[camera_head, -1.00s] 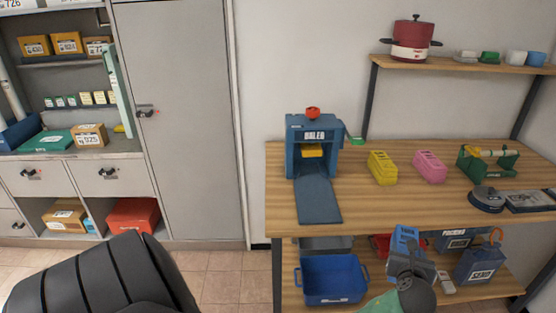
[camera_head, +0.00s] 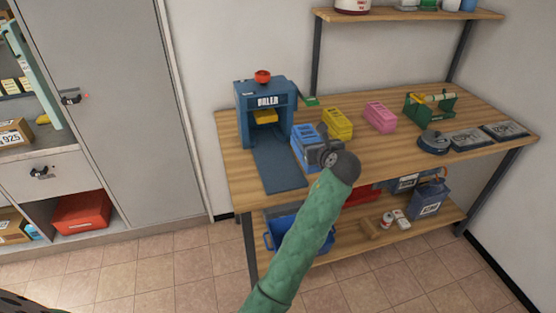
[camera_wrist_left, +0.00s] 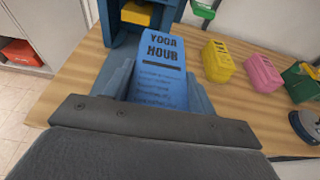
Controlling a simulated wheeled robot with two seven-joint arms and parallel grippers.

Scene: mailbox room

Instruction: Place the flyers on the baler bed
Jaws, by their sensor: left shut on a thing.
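The baler (camera_head: 265,112) is a blue press with a red knob at the left end of the table. Its bed (camera_head: 280,168) is a flat dark blue plate in front of the opening and looks bare. My left gripper (camera_head: 318,152) is shut on a blue flyer stack (camera_head: 303,143), just right of the bed. In the left wrist view this stack (camera_wrist_left: 158,68) reads "YOGA HOUR" and stands between the fingers. A yellow flyer stack (camera_head: 338,122) and a pink one (camera_head: 380,116) stand on the table to the right. My right gripper is not in view.
A green holder (camera_head: 430,106), a round dark device (camera_head: 433,142) and flat grey trays (camera_head: 472,139) occupy the table's right. A blue bin (camera_head: 285,235) stands on the lower shelf, partly hidden by my arm. An upper shelf (camera_head: 410,15) hangs behind.

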